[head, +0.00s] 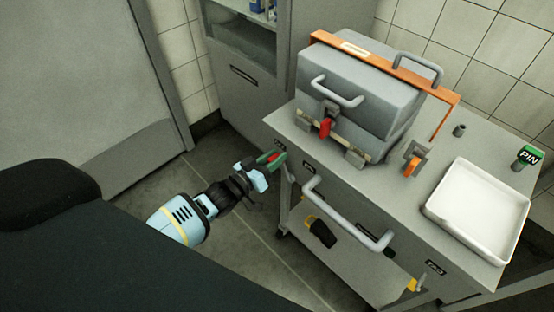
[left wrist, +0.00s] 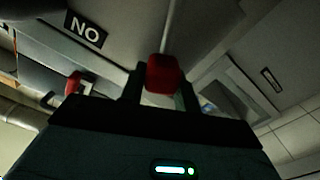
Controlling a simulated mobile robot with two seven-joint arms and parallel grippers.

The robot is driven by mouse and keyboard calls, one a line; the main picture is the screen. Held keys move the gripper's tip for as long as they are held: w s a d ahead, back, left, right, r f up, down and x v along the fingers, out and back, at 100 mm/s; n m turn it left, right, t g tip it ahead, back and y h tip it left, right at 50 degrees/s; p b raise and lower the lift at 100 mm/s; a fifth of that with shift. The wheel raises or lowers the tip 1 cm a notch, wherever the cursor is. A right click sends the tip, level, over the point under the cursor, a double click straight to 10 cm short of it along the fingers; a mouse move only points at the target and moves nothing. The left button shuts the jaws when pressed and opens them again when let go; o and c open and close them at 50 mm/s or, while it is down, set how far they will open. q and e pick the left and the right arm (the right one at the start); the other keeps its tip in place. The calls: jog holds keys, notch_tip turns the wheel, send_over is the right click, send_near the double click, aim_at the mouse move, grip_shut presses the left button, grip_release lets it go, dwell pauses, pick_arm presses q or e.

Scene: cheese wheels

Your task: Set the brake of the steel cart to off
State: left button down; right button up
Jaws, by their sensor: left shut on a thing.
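The steel cart (head: 288,135) stands right of centre in the head view, with a grey push handle (head: 345,215) along its near side. My left gripper (head: 265,166) is at the cart's near left corner, shut on a red-tipped brake lever (head: 275,156). In the left wrist view the red end of the brake lever (left wrist: 165,73) shows between the two dark fingers. A dark label (left wrist: 86,31) beside it reads NO there, which may be ON seen upside down. The lever's root is mostly hidden. My right gripper is in neither view.
A grey lidded case (head: 365,92) with an orange strap and red latch sits on the cart. A white tray (head: 475,205) and a green PIN piece (head: 528,157) are to its right. A black and yellow object (head: 320,233) lies on the lower shelf. A cabinet (head: 243,85) stands behind.

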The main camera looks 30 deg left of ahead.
pick_arm(q)
jog(key=shift+w+a+f, duration=0.1)
jog(key=shift+a+f, duration=0.25)
jog(key=shift+a, duration=0.15)
jog(key=c, duration=1)
grip_release()
jog(key=shift+c, duration=0.2)
jog(key=shift+d, duration=0.1)
jog(key=v, duration=0.6)
jog(key=shift+v, duration=0.9)
jog(key=shift+r, duration=0.1)
